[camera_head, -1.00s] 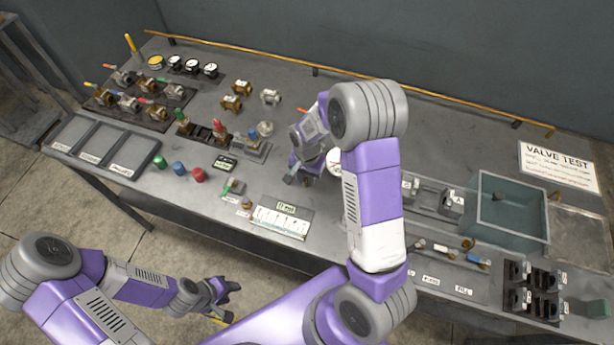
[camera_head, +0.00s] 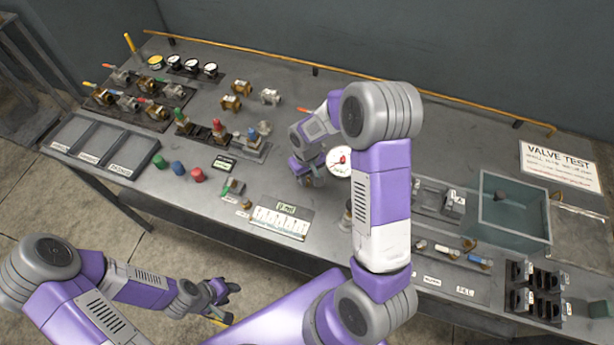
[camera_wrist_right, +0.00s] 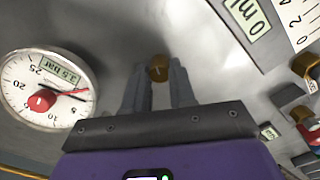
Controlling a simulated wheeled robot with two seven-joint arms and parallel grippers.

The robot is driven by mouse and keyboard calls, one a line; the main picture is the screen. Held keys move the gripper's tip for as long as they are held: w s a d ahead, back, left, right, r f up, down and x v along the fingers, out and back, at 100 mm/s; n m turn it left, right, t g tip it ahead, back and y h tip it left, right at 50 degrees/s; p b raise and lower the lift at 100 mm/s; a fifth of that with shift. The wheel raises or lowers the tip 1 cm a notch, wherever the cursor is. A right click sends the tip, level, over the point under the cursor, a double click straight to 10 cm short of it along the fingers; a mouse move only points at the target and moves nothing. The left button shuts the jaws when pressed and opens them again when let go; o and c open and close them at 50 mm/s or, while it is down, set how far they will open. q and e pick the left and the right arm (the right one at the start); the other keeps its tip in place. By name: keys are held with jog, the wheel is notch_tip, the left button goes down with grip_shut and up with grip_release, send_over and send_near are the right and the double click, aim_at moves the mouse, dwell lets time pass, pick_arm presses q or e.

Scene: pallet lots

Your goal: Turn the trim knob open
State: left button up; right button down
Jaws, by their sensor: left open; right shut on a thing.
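A small brass knob (camera_wrist_right: 158,68) with a pale mark on its top stands on the grey metal surface in the right wrist view. My right gripper (camera_wrist_right: 158,90) has one finger on each side of it and is shut on it. In the head view my right gripper (camera_head: 308,182) points down at the bench, and the knob is hidden there. A round white gauge (camera_wrist_right: 45,90) with a red centre and a display reading 3.5 bar is beside it; it also shows in the head view (camera_head: 339,162). My left gripper (camera_head: 228,292) is open and empty, low in front of the bench.
A white scale panel (camera_head: 280,222) with an ml display lies on the bench near the front edge. Red, green and blue valves (camera_head: 219,131) stand to the left. A clear tank (camera_head: 514,215) is at the right. A yellow pipe (camera_head: 440,97) runs along the back.

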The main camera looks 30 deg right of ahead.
jog(key=n, duration=0.3)
jog(key=shift+n, duration=0.4)
jog(key=n, duration=0.2)
jog(key=shift+n, duration=0.4)
jog(key=n+p, duration=0.1)
jog(key=n, duration=0.2)
jog(key=shift+n, duration=0.3)
jog(key=n+p, duration=0.1)
jog(key=n, duration=0.1)
jog(key=shift+n, duration=0.3)
jog(key=n+p, duration=0.2)
jog(key=n, duration=0.3)
jog(key=shift+r, duration=0.1)
jog(key=shift+n+p, duration=1.4)
jog(key=shift+n, duration=1.4)
